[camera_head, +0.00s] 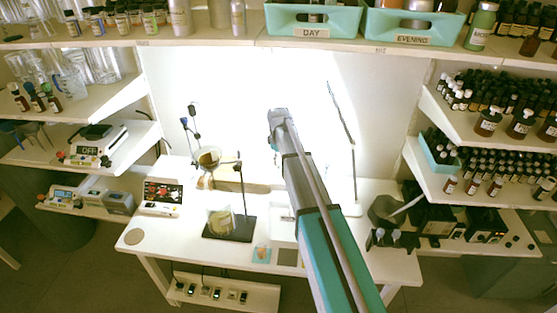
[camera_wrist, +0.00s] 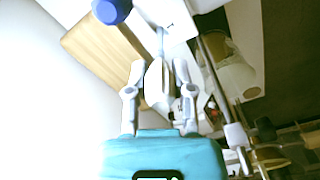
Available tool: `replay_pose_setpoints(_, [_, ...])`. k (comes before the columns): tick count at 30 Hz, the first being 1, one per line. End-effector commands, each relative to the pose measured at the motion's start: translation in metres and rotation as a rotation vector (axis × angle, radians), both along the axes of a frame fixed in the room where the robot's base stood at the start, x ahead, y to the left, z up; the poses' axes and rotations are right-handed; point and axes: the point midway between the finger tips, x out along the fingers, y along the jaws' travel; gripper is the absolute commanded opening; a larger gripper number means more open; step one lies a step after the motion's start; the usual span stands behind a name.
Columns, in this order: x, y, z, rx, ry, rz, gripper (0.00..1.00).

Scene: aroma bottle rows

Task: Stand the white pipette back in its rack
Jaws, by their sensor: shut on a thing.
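In the wrist view my gripper (camera_wrist: 160,92) is shut, its two grey-white fingers on either side of a slim white piece, the white pipette (camera_wrist: 157,82). The pipette points away from my palm, and its far end runs up toward a pale surface. In the head view my arm reaches up over the white table, and the gripper and pipette cannot be made out at its end. I cannot clearly tell the pipette's rack in either view.
The white table (camera_head: 150,238) holds a red-and-black panelled device (camera_head: 163,196), a beaker (camera_head: 221,220) on a dark stand base and a small cup (camera_head: 262,249). A thin upright stand (camera_head: 354,180) is at right. The wrist view shows a wooden board (camera_wrist: 100,45) and a blue round object (camera_wrist: 112,11).

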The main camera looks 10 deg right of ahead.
Motion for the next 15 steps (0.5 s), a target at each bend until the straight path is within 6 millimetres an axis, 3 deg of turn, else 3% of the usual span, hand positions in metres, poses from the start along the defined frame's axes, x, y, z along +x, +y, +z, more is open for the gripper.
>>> replay_pose_setpoints(15, [0.0,0.0014,-0.0105,0.0,0.0,0.001,0.2])
